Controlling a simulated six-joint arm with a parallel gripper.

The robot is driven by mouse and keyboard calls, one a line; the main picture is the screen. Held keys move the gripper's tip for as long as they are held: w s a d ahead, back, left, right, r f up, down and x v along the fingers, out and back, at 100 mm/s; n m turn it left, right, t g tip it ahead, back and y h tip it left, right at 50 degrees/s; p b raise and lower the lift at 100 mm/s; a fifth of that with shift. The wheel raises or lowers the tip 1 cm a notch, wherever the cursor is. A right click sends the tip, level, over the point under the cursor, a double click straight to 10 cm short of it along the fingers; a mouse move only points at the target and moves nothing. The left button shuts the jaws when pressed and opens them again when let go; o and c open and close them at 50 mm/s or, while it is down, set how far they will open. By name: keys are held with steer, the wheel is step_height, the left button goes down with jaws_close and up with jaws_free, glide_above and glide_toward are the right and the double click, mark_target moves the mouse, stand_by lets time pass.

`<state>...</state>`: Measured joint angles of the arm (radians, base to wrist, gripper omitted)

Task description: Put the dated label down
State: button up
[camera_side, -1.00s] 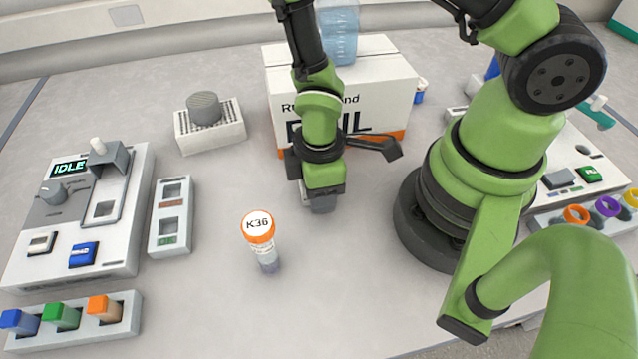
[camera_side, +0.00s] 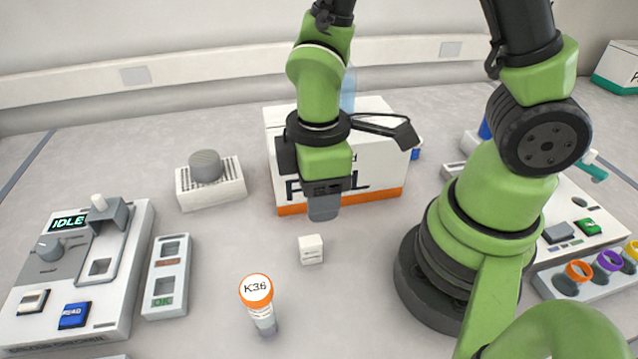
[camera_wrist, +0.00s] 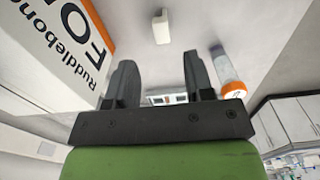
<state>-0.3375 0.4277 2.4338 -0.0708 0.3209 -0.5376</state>
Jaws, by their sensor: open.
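A small white block (camera_side: 311,249), which seems to be the dated label, sits on the grey table in front of the carton. I cannot read a date on it. It also shows at the top of the wrist view (camera_wrist: 161,27), clear of my fingers. My gripper (camera_side: 323,208) hangs above and slightly behind the block, apart from it. In the wrist view my gripper (camera_wrist: 158,72) has its two fingers spread with nothing held between them.
An orange-capped vial marked K36 (camera_side: 261,305) stands left of the block, nearer the camera. A large white and orange carton (camera_side: 375,183) is close behind my gripper. A device reading IDLE (camera_side: 110,290) and a narrow holder (camera_side: 168,278) are at left. Table around the block is clear.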

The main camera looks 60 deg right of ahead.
steer(key=s+d+r+m+t, duration=0.1)
steer(key=r+m+t, duration=0.1)
steer(key=r+m, duration=0.2)
steer(key=s+d+r+m+t+y, duration=0.1)
steer(key=r+m, duration=0.3)
steer(key=r, duration=0.4)
steer(key=s+d+r+m+t+y, duration=0.1)
steer(key=s+d+r+m+t, duration=0.1)
steer(key=r, duration=0.5)
steer(key=s+m+t, duration=0.1)
steer(key=m+t, duration=0.1)
steer(key=m, duration=0.1)
steer(key=shift+s+d, duration=0.15)
steer(key=shift+s, duration=0.05)
